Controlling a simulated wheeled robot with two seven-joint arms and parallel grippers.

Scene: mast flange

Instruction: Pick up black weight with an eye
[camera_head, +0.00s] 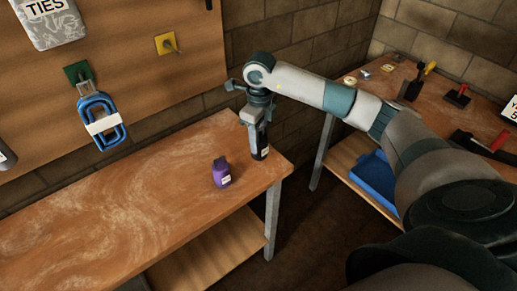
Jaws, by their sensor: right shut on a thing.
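The black weight (261,153) has a small white label and is upright at the back right end of the wooden bench (120,209). My right gripper (257,131) points down over it and is shut on its upper part. The eye is hidden by the gripper. I cannot tell whether the weight's base touches the bench. My left gripper is not in view.
A purple weight (221,172) with a white label stands on the bench, left of and nearer than the black one. Blue loops (101,121) hang from a green hook on the board. A second bench (449,100) at the right holds tools, with a blue bin (374,180) below.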

